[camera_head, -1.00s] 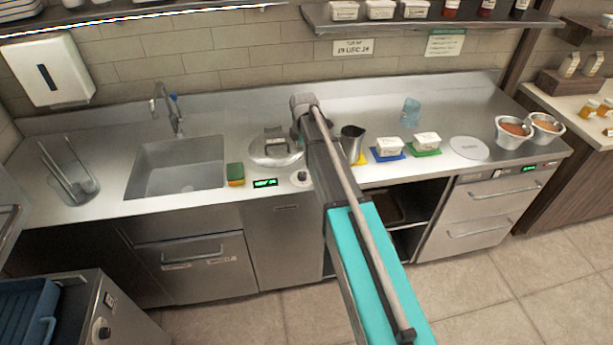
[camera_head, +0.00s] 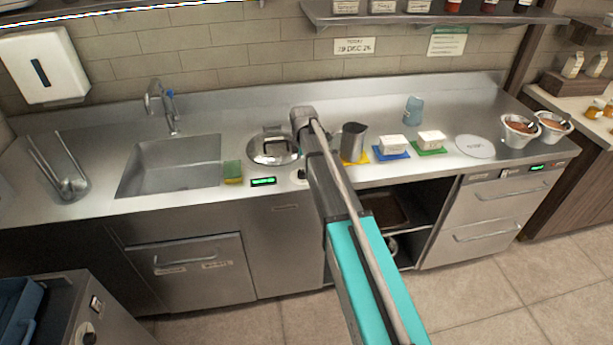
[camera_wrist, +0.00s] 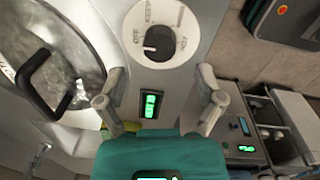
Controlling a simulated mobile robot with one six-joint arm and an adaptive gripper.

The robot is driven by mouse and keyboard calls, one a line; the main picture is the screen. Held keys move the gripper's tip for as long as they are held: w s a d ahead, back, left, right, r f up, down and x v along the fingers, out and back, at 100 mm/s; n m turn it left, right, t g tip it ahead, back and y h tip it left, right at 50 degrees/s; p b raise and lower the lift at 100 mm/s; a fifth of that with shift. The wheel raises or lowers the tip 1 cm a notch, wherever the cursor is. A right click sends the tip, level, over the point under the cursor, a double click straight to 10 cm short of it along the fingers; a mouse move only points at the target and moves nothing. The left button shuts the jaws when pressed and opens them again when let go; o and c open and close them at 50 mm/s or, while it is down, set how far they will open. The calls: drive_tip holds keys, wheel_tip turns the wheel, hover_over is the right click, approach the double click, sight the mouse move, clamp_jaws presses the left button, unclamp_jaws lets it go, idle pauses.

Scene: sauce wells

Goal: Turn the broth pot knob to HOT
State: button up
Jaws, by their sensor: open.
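The broth pot (camera_head: 272,158), with a shiny lid and dark handle, sits in the counter; its lid (camera_wrist: 85,62) fills the left of the wrist view. The dark round knob (camera_wrist: 162,43) sits on a pale dial right of the pot. A white mark on the knob points left, near the OFF lettering. In the head view the knob (camera_head: 297,175) is partly hidden by my arm. My gripper (camera_wrist: 161,72) is open and empty, its fingertips to either side and just short of the knob, with no contact visible. The head view hides my gripper behind the arm.
A green display (camera_head: 263,181) glows beside the knob. A green and yellow sponge (camera_head: 232,172) lies left of it, by the sink (camera_head: 170,165). A metal jug (camera_head: 353,142) and white tubs (camera_head: 393,144) on coloured mats stand to the right.

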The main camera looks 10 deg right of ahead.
sight(302, 172)
drive_tip(key=shift+w+f+b, duration=0.1)
drive_tip(key=shift+f+b, duration=1.8)
drive_tip(key=shift+f, duration=0.3)
